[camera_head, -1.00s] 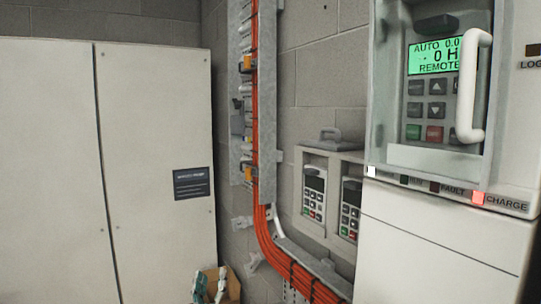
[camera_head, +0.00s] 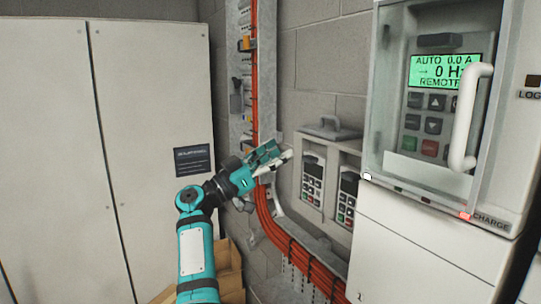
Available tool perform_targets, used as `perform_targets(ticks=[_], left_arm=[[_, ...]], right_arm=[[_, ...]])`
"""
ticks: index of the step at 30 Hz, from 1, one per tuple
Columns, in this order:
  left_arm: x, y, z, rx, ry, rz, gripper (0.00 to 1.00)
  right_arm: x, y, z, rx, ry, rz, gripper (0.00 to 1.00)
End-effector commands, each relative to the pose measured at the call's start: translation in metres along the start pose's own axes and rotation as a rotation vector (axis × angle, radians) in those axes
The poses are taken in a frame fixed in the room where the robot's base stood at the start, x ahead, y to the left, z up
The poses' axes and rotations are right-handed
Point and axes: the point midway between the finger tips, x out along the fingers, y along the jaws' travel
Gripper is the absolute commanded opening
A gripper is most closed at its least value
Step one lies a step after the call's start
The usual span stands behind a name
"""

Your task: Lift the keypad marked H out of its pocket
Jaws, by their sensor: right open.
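Two small keypads sit upright side by side in the pockets of a pale wall holder (camera_head: 329,158). The left keypad (camera_head: 313,178) and the right keypad (camera_head: 347,197) each have a dark screen and small keys with green and red ones. I cannot read a letter H on either. A third keypad (camera_head: 428,110), with a lit green screen, is behind a clear cover on the drive cabinet at right. My right gripper (camera_head: 285,156), teal and grey, is open and empty. In the picture its fingers end just left of the holder, apart from the keypads. My left gripper is not in view.
Orange cables (camera_head: 272,225) run down a grey metal tray and curve right below the holder. A grey handled piece (camera_head: 330,129) sits on top of the holder. The drive cabinet (camera_head: 425,240) with a white handle (camera_head: 466,120) stands close at right. An open cardboard box (camera_head: 228,262) is low behind my arm.

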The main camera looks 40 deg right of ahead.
Motion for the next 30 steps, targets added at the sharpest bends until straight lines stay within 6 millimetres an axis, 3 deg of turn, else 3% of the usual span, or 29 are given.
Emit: perform_targets(ticks=[23, 30], left_arm=[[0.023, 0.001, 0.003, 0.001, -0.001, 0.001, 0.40], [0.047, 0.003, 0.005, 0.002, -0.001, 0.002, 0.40]], right_arm=[[0.072, 0.000, 0.032, 0.002, 0.003, 0.001, 0.54], [0.064, -0.001, 0.058, 0.000, -0.001, -0.002, 0.54]])
